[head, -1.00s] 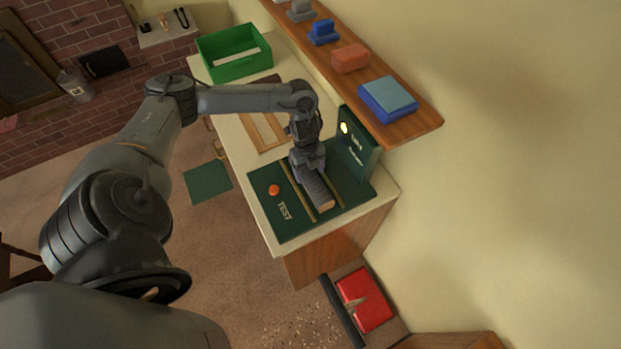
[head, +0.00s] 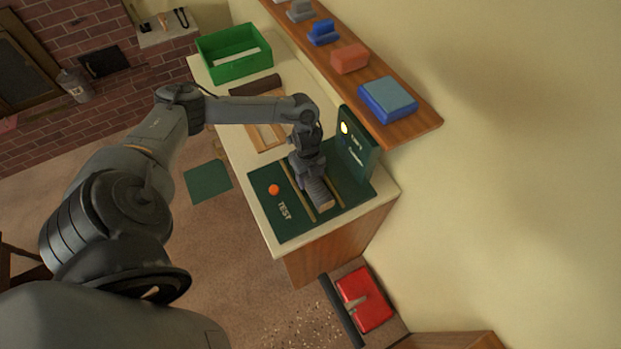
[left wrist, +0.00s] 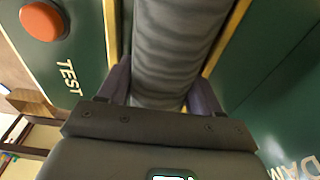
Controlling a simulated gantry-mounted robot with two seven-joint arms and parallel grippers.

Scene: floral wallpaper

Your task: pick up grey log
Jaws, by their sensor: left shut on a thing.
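The grey log (head: 317,191) has a pale cut end and is at the green test board (head: 348,207), between two yellowish rails. My left gripper (head: 310,176) is over the log's back part, pointing down. In the left wrist view the log (left wrist: 180,45) runs between the two fingers of my left gripper (left wrist: 160,92), which is shut on it. Whether the log touches the board is hard to tell. My right gripper is not in view.
An upright green panel (head: 357,150) with a lit yellow lamp stands close right of my gripper. An orange button (head: 274,190) is on the board's left. A green crate (head: 235,66), a dark brown log (head: 256,85) and a wooden frame (head: 268,138) are behind. A wall shelf (head: 408,123) holds blocks.

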